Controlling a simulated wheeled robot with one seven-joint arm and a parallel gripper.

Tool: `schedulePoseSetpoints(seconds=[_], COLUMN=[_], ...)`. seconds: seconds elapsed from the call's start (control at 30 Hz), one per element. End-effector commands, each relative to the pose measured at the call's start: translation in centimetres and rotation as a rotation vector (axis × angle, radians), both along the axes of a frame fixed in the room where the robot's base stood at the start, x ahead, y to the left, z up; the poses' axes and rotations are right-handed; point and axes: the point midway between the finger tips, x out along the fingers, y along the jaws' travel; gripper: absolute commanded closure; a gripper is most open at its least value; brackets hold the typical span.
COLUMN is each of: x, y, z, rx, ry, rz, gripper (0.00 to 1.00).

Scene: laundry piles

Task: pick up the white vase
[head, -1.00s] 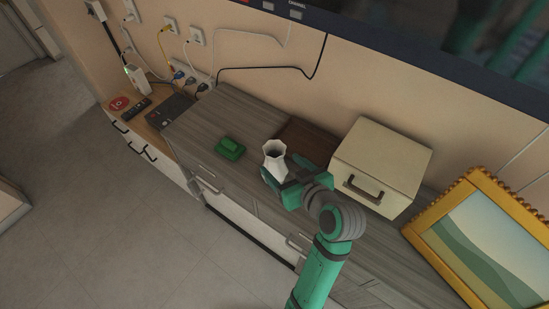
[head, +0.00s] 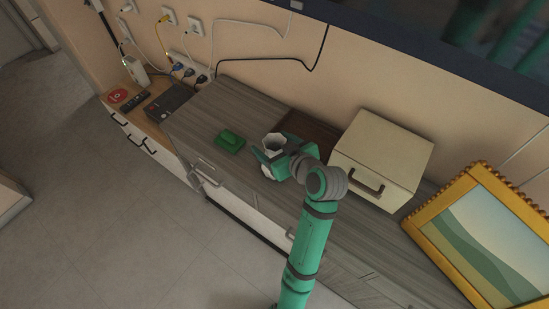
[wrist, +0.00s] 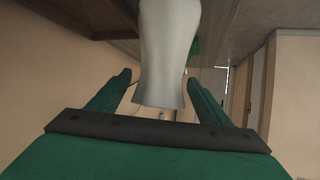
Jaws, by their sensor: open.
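The white vase (head: 274,142) stands on the grey wooden cabinet top, with its dark mouth facing up. Its lower part is partly hidden behind my gripper (head: 262,157) in the head view. My gripper is open, and its fingers are at the vase's side. In the wrist view, the vase (wrist: 168,50) is in the upper middle, between and beyond the two green fingertips of my gripper (wrist: 160,82). I cannot tell whether the fingers touch it.
A green object (head: 230,142) lies left of the vase. A dark brown tray or board (head: 312,131) is behind it. A cream box with a handle (head: 381,157) and a gold-framed picture (head: 484,236) stand to the right. Cables hang along the wall.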

Motion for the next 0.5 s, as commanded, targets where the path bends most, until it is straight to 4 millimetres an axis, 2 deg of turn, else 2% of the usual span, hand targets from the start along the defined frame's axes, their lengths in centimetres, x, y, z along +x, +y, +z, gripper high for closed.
schedulePoseSetpoints(seconds=[0.2,0.47,0.5], x=[1.8,2.0,2.0], y=[1.1,1.2,1.2], z=[-1.3,-1.5,-1.5], rx=[-0.001,-0.001,-0.001], ry=[0.000,-0.001,-0.001], rz=[0.000,0.000,0.000], gripper=[0.28,0.28,0.31])
